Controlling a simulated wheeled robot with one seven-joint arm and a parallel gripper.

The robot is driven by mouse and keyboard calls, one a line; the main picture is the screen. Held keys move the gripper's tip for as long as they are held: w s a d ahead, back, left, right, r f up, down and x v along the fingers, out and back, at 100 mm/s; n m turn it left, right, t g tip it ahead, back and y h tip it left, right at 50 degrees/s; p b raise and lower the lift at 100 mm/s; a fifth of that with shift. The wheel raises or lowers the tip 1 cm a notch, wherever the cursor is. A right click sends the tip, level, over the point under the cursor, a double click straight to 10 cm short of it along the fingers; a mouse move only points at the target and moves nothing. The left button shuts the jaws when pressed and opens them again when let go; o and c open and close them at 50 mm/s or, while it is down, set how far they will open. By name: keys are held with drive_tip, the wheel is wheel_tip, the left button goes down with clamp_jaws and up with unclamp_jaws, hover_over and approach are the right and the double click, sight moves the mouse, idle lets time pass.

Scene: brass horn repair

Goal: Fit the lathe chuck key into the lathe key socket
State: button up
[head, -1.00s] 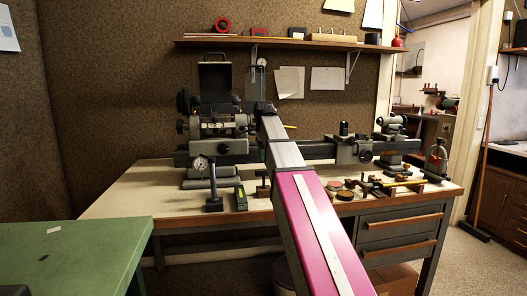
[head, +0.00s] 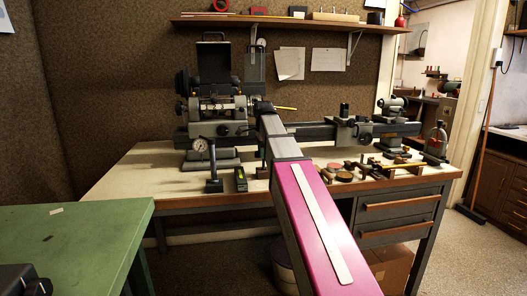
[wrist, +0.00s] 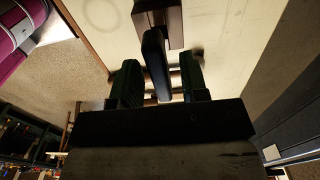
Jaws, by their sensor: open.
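The lathe (head: 222,106) stands at the back of the bench, its bed running right. The key socket cannot be made out at this size. In the wrist view, a dark upright bar (wrist: 155,55), apparently the chuck key's handle, lies between my gripper's fingers, with a dark brown block (wrist: 158,14) at its far end. My gripper (wrist: 159,65) is open, with green-padded fingers on either side of the bar. Gaps show on both sides, so it is not clamped. In the head view my arm hides the gripper and most of the key.
A dial gauge on a stand (head: 212,165) and a small block with a green face (head: 240,180) stand left of my arm. Several small tools and round tins (head: 344,176) lie to the right. A green table (head: 75,240) is at the lower left. The bench's left end is clear.

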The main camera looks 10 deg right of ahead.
drive_tip(key=shift+c, duration=0.3)
clamp_jaws()
drive_tip(key=shift+r, duration=0.15)
drive_tip(key=shift+r, duration=2.6)
